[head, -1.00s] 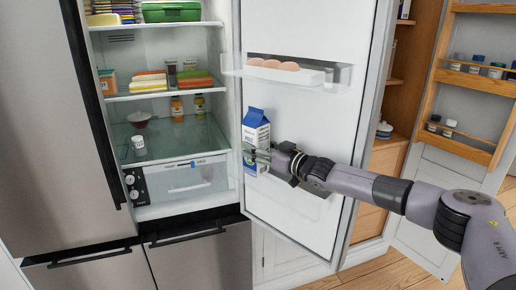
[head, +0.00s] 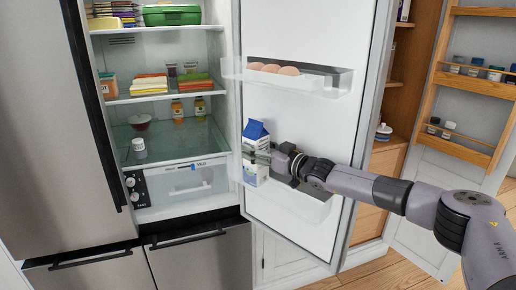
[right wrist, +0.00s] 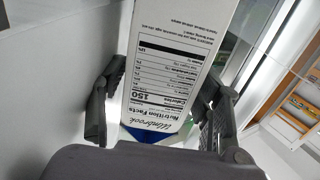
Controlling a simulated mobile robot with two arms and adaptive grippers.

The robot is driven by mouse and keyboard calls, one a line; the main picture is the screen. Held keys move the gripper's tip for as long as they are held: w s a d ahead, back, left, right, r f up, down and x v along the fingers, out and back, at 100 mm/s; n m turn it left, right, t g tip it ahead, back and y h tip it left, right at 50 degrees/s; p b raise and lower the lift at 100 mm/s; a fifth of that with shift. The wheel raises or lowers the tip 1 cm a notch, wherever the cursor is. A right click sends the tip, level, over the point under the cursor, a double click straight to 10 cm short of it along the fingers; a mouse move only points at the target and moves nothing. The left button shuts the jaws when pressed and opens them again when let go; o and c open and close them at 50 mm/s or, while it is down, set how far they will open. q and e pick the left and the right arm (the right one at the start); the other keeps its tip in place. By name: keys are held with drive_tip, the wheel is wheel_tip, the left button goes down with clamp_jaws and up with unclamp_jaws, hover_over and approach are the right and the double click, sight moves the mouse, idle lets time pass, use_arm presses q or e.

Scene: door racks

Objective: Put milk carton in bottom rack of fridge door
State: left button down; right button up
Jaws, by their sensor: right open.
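The milk carton (head: 256,135), white with a blue top, stands roughly upright at the inner side of the open fridge door. Its lower part is at the left end of the bottom door rack (head: 312,208); whether its base rests on the rack floor I cannot tell. My right gripper (head: 262,157) is open, with its fingers on either side of the carton. In the right wrist view the carton's nutrition panel (right wrist: 172,70) shows between the two spread fingers (right wrist: 160,112). My arm hides part of the rack. My left gripper is not in view.
An upper door rack (head: 335,82) holds several eggs (head: 272,68) above the carton. Fridge shelves (head: 150,95) with food are to the left. A wooden spice rack (head: 465,85) on another door stands to the right.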

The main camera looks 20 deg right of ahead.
drive_tip(key=b+v, duration=0.2)
drive_tip(key=v, duration=0.5)
drive_tip(key=shift+s+b, duration=0.25)
drive_tip(key=shift+b, duration=0.15)
drive_tip(key=shift+d, duration=0.1)
